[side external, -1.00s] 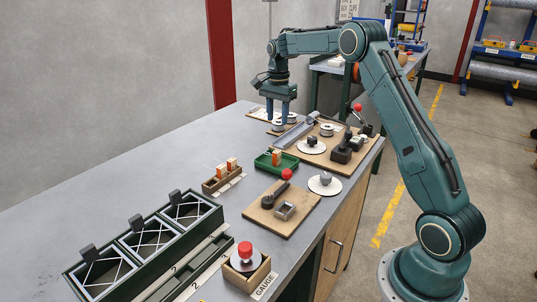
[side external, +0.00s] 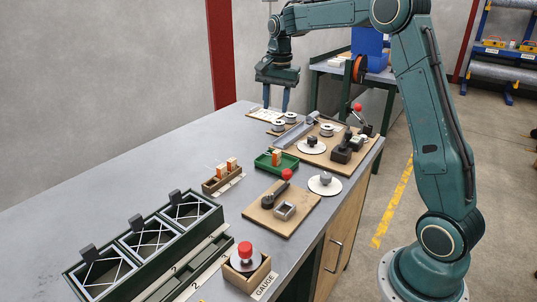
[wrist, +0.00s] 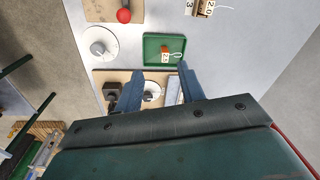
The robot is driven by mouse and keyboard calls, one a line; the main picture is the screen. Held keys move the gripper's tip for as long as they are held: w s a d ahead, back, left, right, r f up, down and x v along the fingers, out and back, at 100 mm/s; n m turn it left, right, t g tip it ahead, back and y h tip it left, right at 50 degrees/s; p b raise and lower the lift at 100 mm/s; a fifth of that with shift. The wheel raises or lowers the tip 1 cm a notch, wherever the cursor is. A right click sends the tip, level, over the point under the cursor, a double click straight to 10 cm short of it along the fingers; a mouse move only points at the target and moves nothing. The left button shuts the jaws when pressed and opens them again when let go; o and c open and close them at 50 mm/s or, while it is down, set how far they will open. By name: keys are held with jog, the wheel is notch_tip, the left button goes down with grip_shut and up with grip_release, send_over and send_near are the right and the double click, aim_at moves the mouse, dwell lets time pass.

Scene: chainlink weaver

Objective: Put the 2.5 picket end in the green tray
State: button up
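The green tray (side external: 291,166) sits mid-bench in the side view and also shows in the wrist view (wrist: 149,37). An orange-brown picket end (side external: 277,157) is inside it; in the wrist view it has a white tag (wrist: 165,57) beginning with 2, the rest too small to read surely. Two more picket ends (side external: 226,167) stand in a wooden rack (side external: 209,184) to the left; their tags (wrist: 207,7) seem to read 2.0 and 3-something. My gripper (side external: 276,108) is open and empty, raised above the bench's far end, well beyond the tray.
Below my gripper is a board with white spools (side external: 278,125). A fixture board (side external: 316,157) with a red-knobbed lever lies to its right. A second lever board (side external: 262,216), a three-bay green rack (side external: 70,275) and a gauge (side external: 245,266) stand nearer. The bench's left part is clear.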

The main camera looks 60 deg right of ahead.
jog(key=s+a+r+n+t, duration=0.1)
jog(key=s+a+r+n, duration=0.3)
jog(key=s+a, duration=0.25)
jog(key=s+a+r+n+t, duration=0.1)
jog(key=s+a+r+n, duration=0.2)
jog(key=s+a, duration=0.3)
jog(key=s+a+f+n+t, duration=0.1)
jog(key=s+a+n, duration=0.1)
jog(key=s, duration=0.3)
jog(key=s+a+f+n, duration=0.1)
jog(key=s+f+n, duration=0.1)
jog(key=s, duration=0.4)
jog(key=s+a+f+n+t, duration=0.1)
jog(key=s+a+f+n, duration=0.1)
jog(key=s, duration=0.4)
jog(key=shift+s+a+n+t, duration=0.2)
jog(key=shift+a+n+t, duration=0.15)
jog(key=shift+n, duration=0.45)
